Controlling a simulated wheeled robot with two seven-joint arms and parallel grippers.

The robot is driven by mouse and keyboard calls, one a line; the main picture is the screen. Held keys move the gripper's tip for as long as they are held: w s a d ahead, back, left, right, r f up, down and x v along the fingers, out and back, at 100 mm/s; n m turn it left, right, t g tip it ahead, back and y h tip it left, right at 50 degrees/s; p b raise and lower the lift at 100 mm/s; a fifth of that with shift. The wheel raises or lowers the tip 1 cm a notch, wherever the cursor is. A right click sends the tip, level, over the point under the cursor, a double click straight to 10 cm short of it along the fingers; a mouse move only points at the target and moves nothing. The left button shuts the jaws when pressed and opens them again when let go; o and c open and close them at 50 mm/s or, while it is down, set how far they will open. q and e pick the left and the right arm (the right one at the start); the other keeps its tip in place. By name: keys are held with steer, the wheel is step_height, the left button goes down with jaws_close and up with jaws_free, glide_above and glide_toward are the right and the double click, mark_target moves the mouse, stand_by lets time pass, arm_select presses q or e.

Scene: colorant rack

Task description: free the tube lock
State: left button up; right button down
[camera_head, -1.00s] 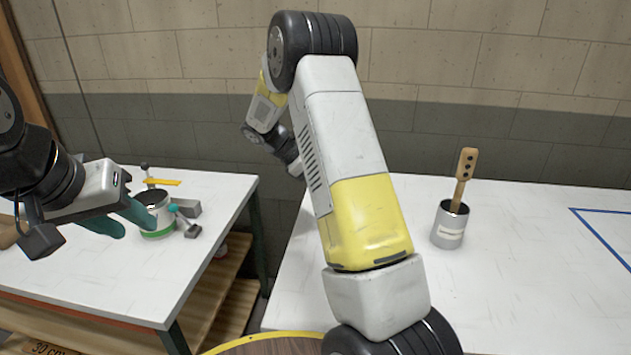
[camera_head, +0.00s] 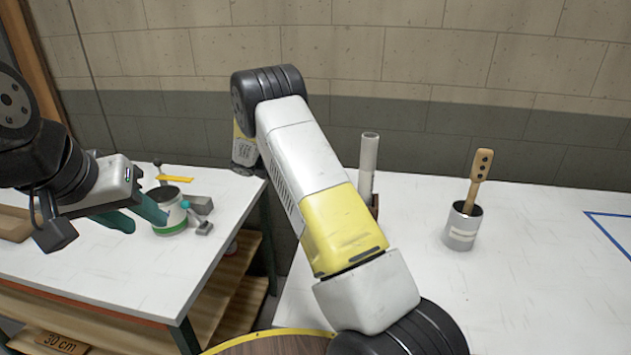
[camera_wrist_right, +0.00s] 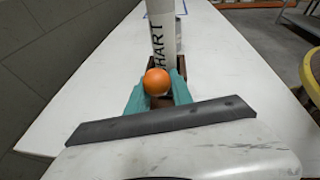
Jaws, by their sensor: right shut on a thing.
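A pale upright tube (camera_head: 369,160) stands in a brown holder (camera_head: 374,206) on the right table, partly hidden behind my right arm. In the right wrist view the tube (camera_wrist_right: 163,35) bears dark letters, and an orange ball-shaped knob (camera_wrist_right: 156,82) sits in front of it. My right gripper (camera_wrist_right: 158,92) has its teal fingers shut on the orange knob. The right gripper is hidden in the head view. My left gripper (camera_head: 137,214) is open and empty, its teal fingers apart beside a can on the left table.
The can (camera_head: 168,228) has a green band, with a yellow-handled tool and grey blocks near it. A grey pot (camera_head: 461,233) holding a wooden paddle (camera_head: 477,180) stands on the right table (camera_head: 540,290). Blue lines mark that table's right side. Its front middle is clear.

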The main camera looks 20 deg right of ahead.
steer(key=c, duration=1.2)
jaws_free()
steer(key=shift+c, duration=0.2)
steer(key=v, duration=0.8)
